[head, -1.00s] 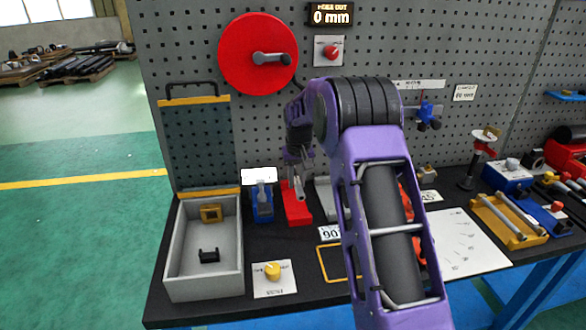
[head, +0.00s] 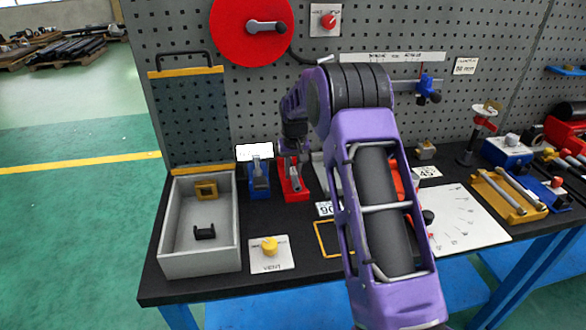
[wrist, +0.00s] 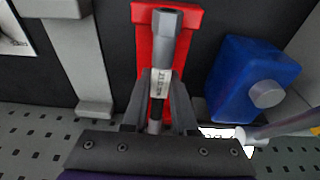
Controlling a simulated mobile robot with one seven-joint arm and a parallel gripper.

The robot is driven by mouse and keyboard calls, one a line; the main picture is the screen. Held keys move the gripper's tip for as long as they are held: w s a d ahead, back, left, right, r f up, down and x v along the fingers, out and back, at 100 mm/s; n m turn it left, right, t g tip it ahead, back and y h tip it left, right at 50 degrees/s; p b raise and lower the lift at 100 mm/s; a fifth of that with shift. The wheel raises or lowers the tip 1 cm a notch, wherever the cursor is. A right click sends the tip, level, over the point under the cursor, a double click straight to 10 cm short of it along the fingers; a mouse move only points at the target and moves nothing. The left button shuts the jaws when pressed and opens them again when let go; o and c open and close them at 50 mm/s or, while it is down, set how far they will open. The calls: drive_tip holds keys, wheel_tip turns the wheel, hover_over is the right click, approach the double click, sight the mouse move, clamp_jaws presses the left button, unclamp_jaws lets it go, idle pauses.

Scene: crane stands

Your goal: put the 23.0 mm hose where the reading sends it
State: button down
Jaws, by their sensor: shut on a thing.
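In the head view my gripper (head: 291,150) is small and partly hidden by my arm, just above the red block (head: 293,192). Whether the hose still rests on the block cannot be told. A blue block (head: 259,184) with a grey rod stands just left of it; it also shows in the wrist view (wrist: 250,75).
A grey tray (head: 165,235) with a yellow and a black piece stands at the left. A yellow vent knob (head: 269,245), a yellow-outlined square (head: 320,238), and a white angle sheet (head: 465,220) lie in front. Pegboard (head: 420,75) closes the back; my arm hides the middle.

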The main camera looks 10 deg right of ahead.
drive_tip(key=shift+f, duration=0.2)
drive_tip(key=c, duration=0.6)
unclamp_jaws()
